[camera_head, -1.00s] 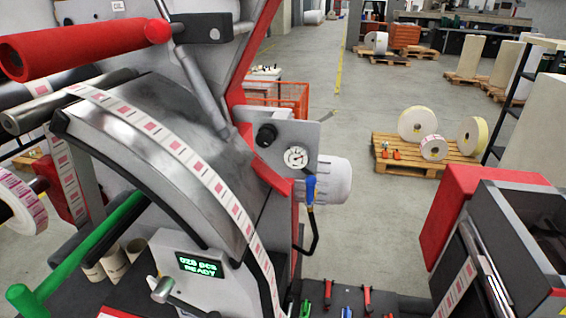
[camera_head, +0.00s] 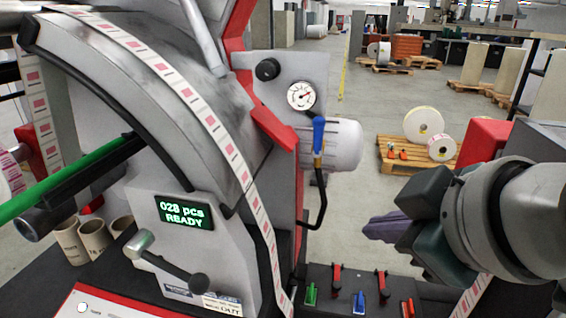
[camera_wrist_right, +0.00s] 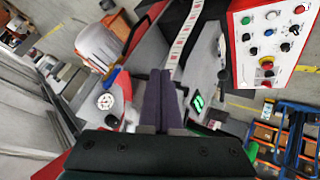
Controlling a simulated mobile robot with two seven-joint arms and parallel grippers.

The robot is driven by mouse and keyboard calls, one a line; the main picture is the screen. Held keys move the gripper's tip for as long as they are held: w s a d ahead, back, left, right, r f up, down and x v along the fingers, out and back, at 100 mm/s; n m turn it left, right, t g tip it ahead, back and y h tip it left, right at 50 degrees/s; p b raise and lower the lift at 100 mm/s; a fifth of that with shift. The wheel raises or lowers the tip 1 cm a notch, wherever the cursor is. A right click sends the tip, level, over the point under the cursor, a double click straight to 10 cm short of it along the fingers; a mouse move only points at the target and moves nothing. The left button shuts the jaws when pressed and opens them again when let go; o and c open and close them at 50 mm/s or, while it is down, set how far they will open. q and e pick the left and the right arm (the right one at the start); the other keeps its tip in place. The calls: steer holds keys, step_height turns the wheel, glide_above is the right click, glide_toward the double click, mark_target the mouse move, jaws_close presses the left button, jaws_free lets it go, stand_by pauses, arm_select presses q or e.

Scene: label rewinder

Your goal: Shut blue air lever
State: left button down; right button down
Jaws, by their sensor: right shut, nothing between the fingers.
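The blue air lever (camera_head: 318,134) stands upright below the round pressure gauge (camera_head: 301,96), on the valve at the right side of the grey machine. A black hose hangs below it. My right gripper (camera_head: 372,228) is to the right of and below the lever, apart from it. Its purple fingers are shut together and empty, pointing left. In the right wrist view, the shut fingers (camera_wrist_right: 160,76) point away from the camera, and the lever shows as a small blue patch left of them, near the gauge (camera_wrist_right: 105,101). My left gripper is not in view.
A white motor (camera_head: 340,146) sits just behind the lever. Small red-handled tools (camera_head: 335,280) stand on the bench below. A label strip (camera_head: 215,130) runs over the curved grey cover. A pallet with rolls (camera_head: 400,168) lies on the floor behind.

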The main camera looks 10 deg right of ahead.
mark_target(318, 138)
steer(key=w+a+f+n+t+y+b, duration=0.1)
steer(key=w+n+t+b, duration=0.3)
steer(key=w+b, duration=0.5)
steer(key=w+a+f+n+t+y+b, duration=0.1)
steer(key=w+n+t+b, duration=0.3)
steer(key=b, duration=1.3)
steer(key=w+a+n, duration=0.1)
steer(key=w+n, duration=0.2)
steer(key=w, duration=0.3)
steer(key=shift+a+n, duration=0.3)
steer(key=shift+a, duration=0.05)
steer(key=shift+w, duration=0.2)
steer(key=w+d+p, duration=0.2)
steer(key=w, duration=0.7)
steer(key=shift+f, duration=0.1)
